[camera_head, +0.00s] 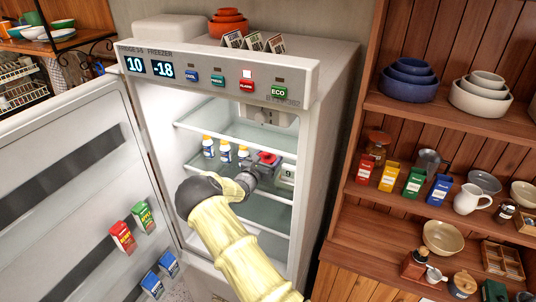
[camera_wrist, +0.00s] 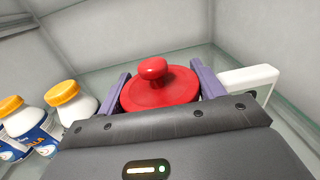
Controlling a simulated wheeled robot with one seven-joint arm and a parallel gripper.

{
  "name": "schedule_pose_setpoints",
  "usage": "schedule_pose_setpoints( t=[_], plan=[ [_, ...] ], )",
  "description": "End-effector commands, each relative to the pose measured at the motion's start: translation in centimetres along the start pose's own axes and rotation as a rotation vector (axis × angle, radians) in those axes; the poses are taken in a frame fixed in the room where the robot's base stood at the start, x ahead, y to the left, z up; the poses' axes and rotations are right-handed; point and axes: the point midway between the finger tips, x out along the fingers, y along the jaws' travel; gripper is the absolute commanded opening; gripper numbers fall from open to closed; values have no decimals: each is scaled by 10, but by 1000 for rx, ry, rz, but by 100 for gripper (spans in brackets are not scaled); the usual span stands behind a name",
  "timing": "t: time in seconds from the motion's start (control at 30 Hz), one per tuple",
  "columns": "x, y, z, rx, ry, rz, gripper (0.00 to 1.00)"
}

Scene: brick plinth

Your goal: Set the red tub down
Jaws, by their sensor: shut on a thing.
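The red tub (camera_wrist: 160,90) has a round lid with a red knob on top. In the wrist view it sits upright between the two purple-grey fingers of my gripper (camera_wrist: 162,88), which is shut on it. In the head view my gripper (camera_head: 262,172) reaches into the open fridge, and the red tub (camera_head: 268,158) shows at its end, at the level of a glass shelf (camera_head: 265,143). My gripper's body hides the tub's lower part, so I cannot tell whether its base touches a shelf.
Several white bottles with yellow caps (camera_head: 225,150) stand left of my gripper; they also show in the wrist view (camera_wrist: 70,103). A white object (camera_wrist: 248,80) is close on the tub's right. The fridge door (camera_head: 75,170) stands open at left, with cartons (camera_head: 123,237) in it.

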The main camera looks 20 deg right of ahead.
Motion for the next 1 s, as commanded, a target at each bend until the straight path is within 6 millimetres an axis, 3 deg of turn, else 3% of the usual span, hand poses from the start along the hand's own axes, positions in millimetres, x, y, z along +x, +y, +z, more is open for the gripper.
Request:
schedule_pose_setpoints(
  t=[0.37, 0.4, 0.47, 0.83, 1.0],
  plan=[
    [0, 0, -3, 2, -3, -1, 34],
    [0, 0, -4, 1, -1, 0, 70],
    [0, 0, -3, 1, -1, 0, 77],
    [0, 0, 1, 2, -2, 0, 77],
    [-18, 1, -3, 2, -1, 2, 77]
  ],
)
